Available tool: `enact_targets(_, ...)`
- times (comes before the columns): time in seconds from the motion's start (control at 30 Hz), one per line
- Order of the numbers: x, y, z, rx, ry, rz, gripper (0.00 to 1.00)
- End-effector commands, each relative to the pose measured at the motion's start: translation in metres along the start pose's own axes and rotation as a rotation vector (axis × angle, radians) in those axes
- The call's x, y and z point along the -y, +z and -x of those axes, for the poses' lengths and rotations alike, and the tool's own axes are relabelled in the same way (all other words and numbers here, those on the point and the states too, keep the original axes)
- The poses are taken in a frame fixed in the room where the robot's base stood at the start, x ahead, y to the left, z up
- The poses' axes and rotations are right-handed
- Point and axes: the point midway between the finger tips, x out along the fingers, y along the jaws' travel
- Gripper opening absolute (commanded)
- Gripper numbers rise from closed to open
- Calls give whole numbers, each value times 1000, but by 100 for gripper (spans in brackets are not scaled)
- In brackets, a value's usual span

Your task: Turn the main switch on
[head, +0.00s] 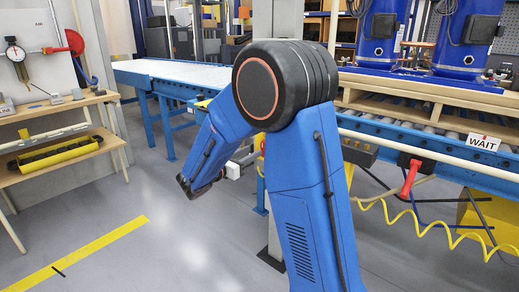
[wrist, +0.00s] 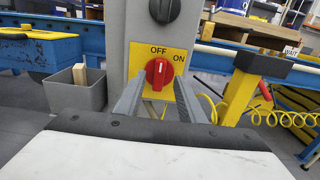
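The main switch is a red rotary knob (wrist: 160,74) on a yellow plate (wrist: 143,54) marked OFF at the top and ON at the upper right. The knob's white mark points up, towards OFF. The plate is fixed to a grey post (wrist: 136,22); the post also shows in the head view (head: 277,20), where my arm hides the switch. My gripper (wrist: 159,80) is open, with one grey finger on each side of the knob in the picture. I cannot tell whether the fingertips reach around the knob or stop just in front of it.
A black round knob (wrist: 164,9) sits above the switch. A grey bin (wrist: 76,94) stands left of the post. A blue roller conveyor (head: 440,152) with a WAIT sign (head: 484,142) and a yellow coiled hose (head: 420,225) are to the right. A wooden bench (head: 60,150) is at left.

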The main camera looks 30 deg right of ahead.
Motion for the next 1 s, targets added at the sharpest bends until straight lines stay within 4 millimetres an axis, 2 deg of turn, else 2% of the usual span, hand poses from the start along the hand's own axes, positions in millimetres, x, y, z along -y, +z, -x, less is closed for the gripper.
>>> enact_targets(0.2,1,0,-34,-1,-4,0,36)
enact_targets(0.4,1,-1,-54,-1,-3,1,36)
enact_targets(0.83,0,0,-60,-1,0,0,36)
enact_targets(0.9,0,0,-60,-1,0,0,19)
enact_targets(1.0,0,0,-60,-1,0,0,0)
